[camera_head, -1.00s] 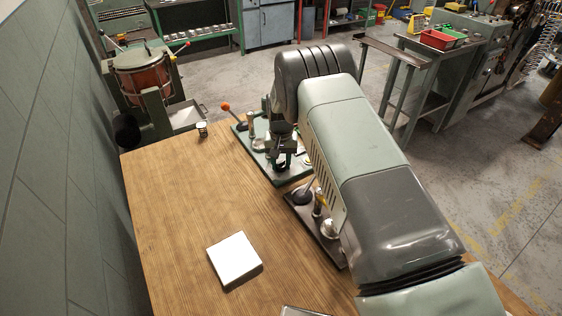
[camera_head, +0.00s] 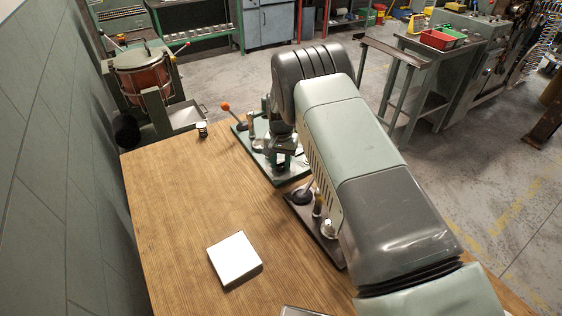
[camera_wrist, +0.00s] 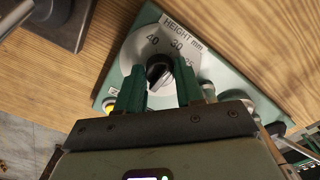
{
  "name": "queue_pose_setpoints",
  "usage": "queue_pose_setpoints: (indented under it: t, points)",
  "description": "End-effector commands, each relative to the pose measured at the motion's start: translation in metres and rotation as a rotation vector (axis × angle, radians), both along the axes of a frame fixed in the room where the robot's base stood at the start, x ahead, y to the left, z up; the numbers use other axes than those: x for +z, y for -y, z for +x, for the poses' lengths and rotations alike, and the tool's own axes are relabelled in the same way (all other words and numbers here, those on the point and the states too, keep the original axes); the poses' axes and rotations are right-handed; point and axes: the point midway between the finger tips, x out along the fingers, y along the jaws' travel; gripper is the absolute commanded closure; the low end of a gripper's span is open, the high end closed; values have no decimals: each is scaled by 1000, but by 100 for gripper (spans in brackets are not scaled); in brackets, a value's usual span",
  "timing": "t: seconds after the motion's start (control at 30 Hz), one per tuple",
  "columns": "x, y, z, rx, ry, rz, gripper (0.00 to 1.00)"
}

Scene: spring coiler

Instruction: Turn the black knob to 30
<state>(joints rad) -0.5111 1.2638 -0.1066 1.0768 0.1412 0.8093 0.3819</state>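The black knob (camera_wrist: 158,72) sits on a pale round dial (camera_wrist: 145,45) in the wrist view. The dial plate reads "HEIGHT mm", with 40, 30 and a partly hidden number around the knob. I cannot tell exactly which number the knob points to. My gripper (camera_wrist: 159,70) is open, its green fingers either side of the knob with visible gaps. In the head view my gripper (camera_head: 280,158) is over the green-based device (camera_head: 262,165), and the knob is hidden there.
A lever with an orange ball (camera_head: 226,106) stands at the device's left end. A second dark-based device (camera_head: 325,240) is close beside my arm. A white block (camera_head: 234,258) lies on the wooden table (camera_head: 180,210), whose left part is mostly clear.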

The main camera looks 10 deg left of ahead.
Motion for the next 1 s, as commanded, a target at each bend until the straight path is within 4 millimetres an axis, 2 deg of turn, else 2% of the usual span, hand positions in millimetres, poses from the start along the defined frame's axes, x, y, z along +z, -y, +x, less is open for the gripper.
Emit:
queue_pose_setpoints:
  t: [0.03,0.13,0.17,0.5,0.57,0.9,1.0]
  points:
    - [0,-1,0,1,-1,0,55]
    - [0,0,0,1,0,0,40]
    - [0,0,0,1,0,0,39]
    - [6,0,1,1,2,1,39]
    - [13,0,1,1,3,1,39]
    - [80,-1,1,2,3,2,39]
    - [94,-1,0,2,2,2,39]
